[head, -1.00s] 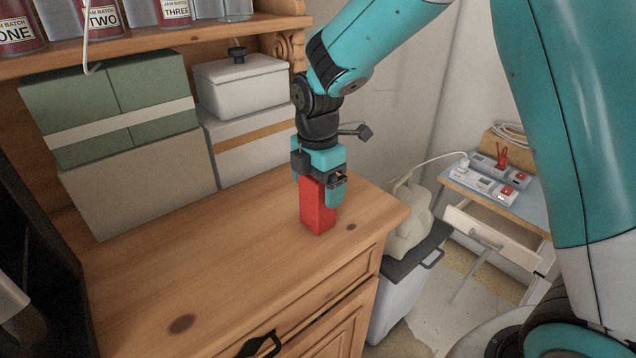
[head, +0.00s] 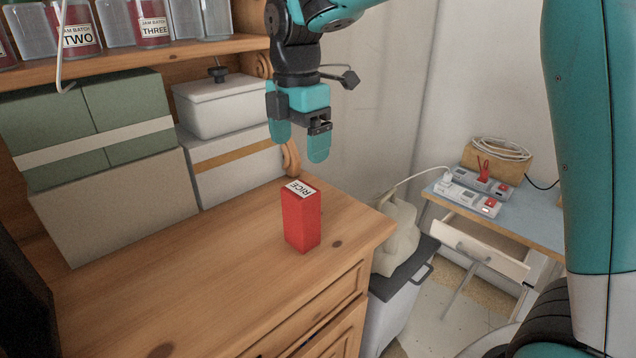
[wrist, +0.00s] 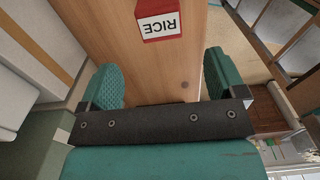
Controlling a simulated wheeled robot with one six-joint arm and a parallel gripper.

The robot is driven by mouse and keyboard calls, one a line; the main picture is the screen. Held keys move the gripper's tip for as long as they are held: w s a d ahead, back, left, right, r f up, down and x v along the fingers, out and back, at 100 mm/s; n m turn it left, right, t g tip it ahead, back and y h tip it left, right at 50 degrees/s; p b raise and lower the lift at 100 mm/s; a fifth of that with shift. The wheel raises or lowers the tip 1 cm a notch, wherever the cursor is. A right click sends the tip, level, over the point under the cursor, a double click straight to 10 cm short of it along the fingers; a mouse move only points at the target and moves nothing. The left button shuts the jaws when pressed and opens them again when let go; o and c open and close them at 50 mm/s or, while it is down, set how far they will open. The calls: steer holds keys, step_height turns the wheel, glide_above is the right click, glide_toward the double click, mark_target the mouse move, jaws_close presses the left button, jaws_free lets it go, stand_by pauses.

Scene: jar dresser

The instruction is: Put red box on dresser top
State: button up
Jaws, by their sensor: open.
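The red box (head: 301,221) stands upright on the wooden dresser top (head: 210,270), near its right end, with a white "RICE" label on its upper face. In the wrist view the labelled top of the red box (wrist: 160,22) shows at the upper middle, beyond the fingers. My gripper (head: 299,150) is open and empty, fingers pointing down, above the box and apart from it. In the wrist view my gripper (wrist: 160,85) has its two teal fingers spread wide with nothing between them.
Green boxes (head: 90,120) and a beige box (head: 115,205) stand at the dresser's back left. A white lidded container (head: 225,105) sits on a white box (head: 235,165). A shelf (head: 150,55) with jars is above. A small blue-topped table (head: 535,220) stands right. The dresser's front is clear.

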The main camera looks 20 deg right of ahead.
steer(key=s+a+f+m+y, duration=0.1)
steer(key=s+a+m+y, duration=0.1)
steer(key=s+m, duration=0.5)
steer(key=s+a+f+m+y, duration=0.2)
steer(key=s+m, duration=0.5)
steer(key=s, duration=1)
steer(key=shift+a+f+m, duration=0.15)
steer(key=shift+a+m, duration=0.15)
steer(key=shift+a, duration=0.05)
